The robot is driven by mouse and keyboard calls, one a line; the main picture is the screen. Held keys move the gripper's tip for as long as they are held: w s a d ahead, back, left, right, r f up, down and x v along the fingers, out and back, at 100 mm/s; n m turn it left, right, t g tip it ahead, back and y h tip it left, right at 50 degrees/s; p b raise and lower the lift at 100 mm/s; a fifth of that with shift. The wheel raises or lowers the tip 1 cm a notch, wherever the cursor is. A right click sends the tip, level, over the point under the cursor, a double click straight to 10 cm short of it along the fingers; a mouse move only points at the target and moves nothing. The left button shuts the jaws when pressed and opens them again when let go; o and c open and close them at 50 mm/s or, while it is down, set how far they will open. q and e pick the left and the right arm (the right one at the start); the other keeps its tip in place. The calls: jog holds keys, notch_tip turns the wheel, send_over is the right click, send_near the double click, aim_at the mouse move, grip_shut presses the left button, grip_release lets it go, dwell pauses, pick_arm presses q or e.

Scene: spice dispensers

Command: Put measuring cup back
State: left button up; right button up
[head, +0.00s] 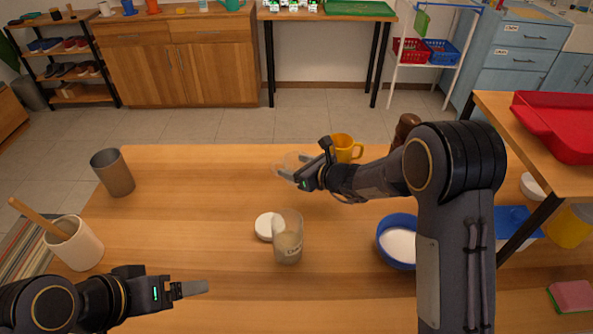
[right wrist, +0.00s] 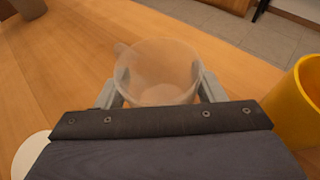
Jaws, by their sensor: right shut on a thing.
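A clear measuring cup (head: 289,163) is at the right gripper over the far middle of the table. My right gripper (head: 288,176) is shut on it. The right wrist view shows the cup (right wrist: 158,68) upright between the two fingers, one on each side; whether it touches the table cannot be told. My left gripper (head: 192,288) is at the near left, its fingers seen edge-on, away from the objects; any gap between them does not show clearly.
A yellow mug (head: 346,149) stands close behind the right gripper. A clear jar (head: 288,240), a white lid (head: 266,226), a blue bowl (head: 383,238) with white contents, a metal tumbler (head: 113,173) and a white crock (head: 76,246) stand on the wooden table (head: 200,210).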

jog(key=shift+f, duration=0.9)
jog(key=shift+f+b, duration=0.2)
jog(key=shift+b, duration=0.1)
jog(key=o, duration=1.1)
jog(key=shift+r, duration=0.1)
